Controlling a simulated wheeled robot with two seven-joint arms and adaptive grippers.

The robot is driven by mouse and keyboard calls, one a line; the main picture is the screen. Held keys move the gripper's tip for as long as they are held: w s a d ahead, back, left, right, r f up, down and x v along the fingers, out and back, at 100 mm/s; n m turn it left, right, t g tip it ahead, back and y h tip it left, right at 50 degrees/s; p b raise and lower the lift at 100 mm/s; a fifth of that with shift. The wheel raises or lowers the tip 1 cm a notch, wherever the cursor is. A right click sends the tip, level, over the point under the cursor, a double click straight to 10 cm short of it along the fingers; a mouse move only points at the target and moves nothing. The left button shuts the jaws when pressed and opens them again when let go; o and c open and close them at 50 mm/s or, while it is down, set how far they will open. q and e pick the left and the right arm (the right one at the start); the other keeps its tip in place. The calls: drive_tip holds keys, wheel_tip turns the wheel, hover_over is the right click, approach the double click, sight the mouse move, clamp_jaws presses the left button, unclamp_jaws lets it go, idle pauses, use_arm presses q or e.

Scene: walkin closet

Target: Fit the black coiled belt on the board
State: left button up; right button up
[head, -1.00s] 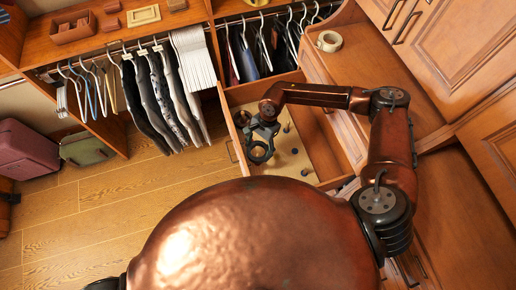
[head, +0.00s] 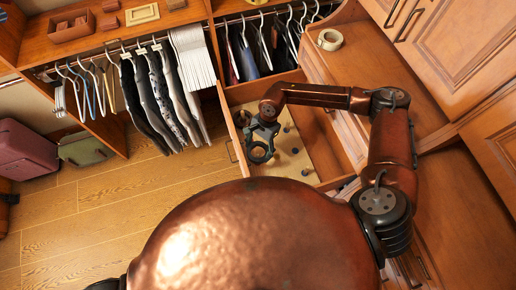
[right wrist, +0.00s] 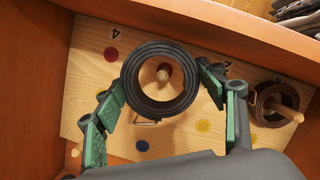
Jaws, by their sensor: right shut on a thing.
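The black coiled belt (right wrist: 133,88) is a round ring of several turns, held between the green-padded fingers of my right gripper (right wrist: 160,92). In the right wrist view a wooden peg (right wrist: 163,74) shows through the belt's open centre; I cannot tell whether the coil is around it or above it. The pale wooden board (right wrist: 85,72) lies below, with coloured dots and a number 4. In the head view my right gripper (head: 263,136) holds the black belt (head: 260,154) over the left part of the board (head: 290,163). My left gripper is out of view.
A brown coiled belt (right wrist: 264,97) sits around another peg at the right of the board. The board lies in an open wooden drawer (head: 233,143), whose walls are close around it. A tape roll (head: 329,40) lies on the counter. Clothes hang behind the drawer.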

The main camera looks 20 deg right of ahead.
sight(258, 155)
drive_tip(key=shift+f+b, duration=1.1)
drive_tip(key=shift+f, duration=0.2)
drive_tip(key=shift+f, duration=0.2)
drive_tip(key=shift+f+b, duration=1.4)
drive_tip(key=shift+f, duration=0.05)
